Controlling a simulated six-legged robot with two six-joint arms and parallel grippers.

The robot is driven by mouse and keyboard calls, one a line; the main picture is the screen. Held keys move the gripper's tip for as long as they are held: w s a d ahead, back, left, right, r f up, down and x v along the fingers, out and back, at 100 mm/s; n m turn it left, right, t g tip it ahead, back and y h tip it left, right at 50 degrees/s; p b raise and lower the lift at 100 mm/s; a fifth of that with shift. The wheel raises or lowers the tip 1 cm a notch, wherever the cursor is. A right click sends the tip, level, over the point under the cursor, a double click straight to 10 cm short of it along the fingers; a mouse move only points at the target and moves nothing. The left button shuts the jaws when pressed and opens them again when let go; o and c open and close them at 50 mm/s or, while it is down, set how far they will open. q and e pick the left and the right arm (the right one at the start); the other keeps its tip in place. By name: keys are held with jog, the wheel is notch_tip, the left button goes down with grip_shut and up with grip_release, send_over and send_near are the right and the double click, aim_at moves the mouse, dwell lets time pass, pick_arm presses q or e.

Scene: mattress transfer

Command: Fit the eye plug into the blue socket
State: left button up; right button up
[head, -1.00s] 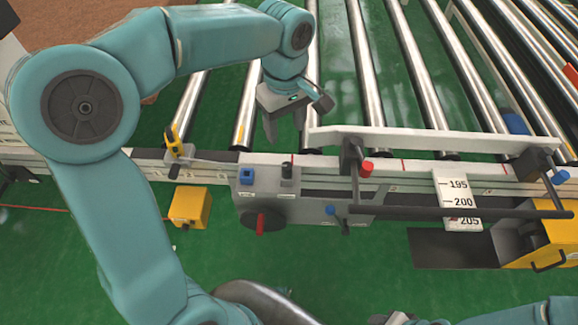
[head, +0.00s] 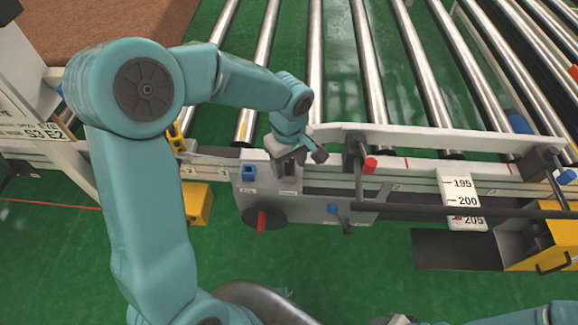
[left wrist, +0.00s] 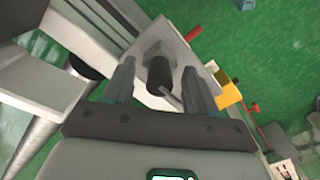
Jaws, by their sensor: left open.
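The blue socket (head: 247,173) is a small blue square piece on the grey panel box (head: 232,190). To its right, a dark upright piece, seemingly the eye plug (head: 288,184), stands on the panel, mostly hidden by my left gripper (head: 287,169). In the left wrist view, the dark round plug (left wrist: 159,72) lies between the two spread fingers of my left gripper (left wrist: 158,80). A thin grey rod shows beside the plug. I cannot tell whether the fingers touch it. My right gripper is not in view.
A red-handled dark knob (head: 262,220) and a blue-tipped lever (head: 333,209) are on the panel's front. A white rail (head: 420,140) and black bar (head: 450,211) run to the right. Metal rollers (head: 368,70) lie behind. A yellow box (head: 198,203) is at left.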

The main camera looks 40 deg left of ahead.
pick_arm(q)
grip_shut()
